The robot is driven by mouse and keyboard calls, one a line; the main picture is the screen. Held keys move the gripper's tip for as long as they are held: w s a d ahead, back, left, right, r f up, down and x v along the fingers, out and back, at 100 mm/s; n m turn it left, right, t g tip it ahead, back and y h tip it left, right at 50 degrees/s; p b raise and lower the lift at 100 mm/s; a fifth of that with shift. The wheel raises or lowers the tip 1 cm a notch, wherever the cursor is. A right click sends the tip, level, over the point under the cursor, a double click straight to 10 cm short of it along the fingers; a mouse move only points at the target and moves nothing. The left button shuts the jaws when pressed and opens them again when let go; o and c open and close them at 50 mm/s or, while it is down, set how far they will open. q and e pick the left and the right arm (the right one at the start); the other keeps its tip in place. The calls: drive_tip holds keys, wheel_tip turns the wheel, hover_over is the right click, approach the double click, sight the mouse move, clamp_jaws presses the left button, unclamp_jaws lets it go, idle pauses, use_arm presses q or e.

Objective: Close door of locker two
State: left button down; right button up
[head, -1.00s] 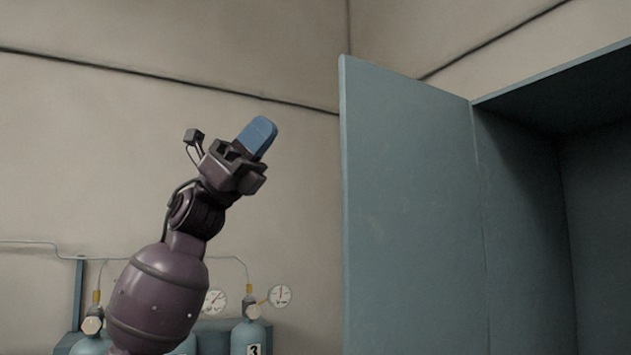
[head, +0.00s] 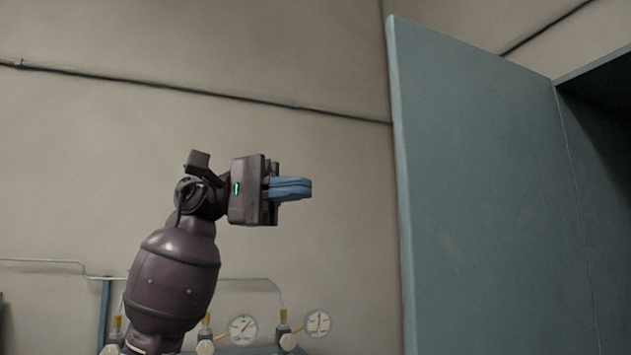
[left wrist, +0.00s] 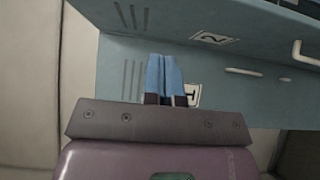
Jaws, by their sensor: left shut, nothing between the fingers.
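A grey-blue locker door (head: 480,190) stands open on the right of the head view, its free edge toward the left. The dark locker interior (head: 610,150) shows beyond its hinge line. In the left wrist view, a blue panel marked 2 (left wrist: 262,32) runs across the top, with vent slots and a pale handle (left wrist: 305,55). A lower panel with a partly covered label (left wrist: 193,95) lies behind my fingers. My left gripper (head: 308,188) is shut and empty, left of the door's edge with a visible gap. Its blue fingers show in the left wrist view (left wrist: 164,58). My right gripper is out of view.
Gas cylinder fittings with pressure gauges (head: 318,323) stand low along the wall, behind my left arm. A thin pipe (head: 190,278) runs above them. The wall space between my gripper and the door edge looks clear.

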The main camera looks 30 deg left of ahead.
use_arm(q)
drive_tip(key=s+d+p, duration=0.1)
drive_tip(key=d+p, duration=0.1)
drive_tip(key=d, duration=0.9)
drive_tip(key=shift+s+d, duration=0.35)
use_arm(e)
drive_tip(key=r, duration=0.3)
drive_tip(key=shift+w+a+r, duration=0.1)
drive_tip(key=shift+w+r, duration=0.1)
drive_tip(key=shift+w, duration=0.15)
use_arm(q)
drive_tip(key=shift+d+r, duration=0.1)
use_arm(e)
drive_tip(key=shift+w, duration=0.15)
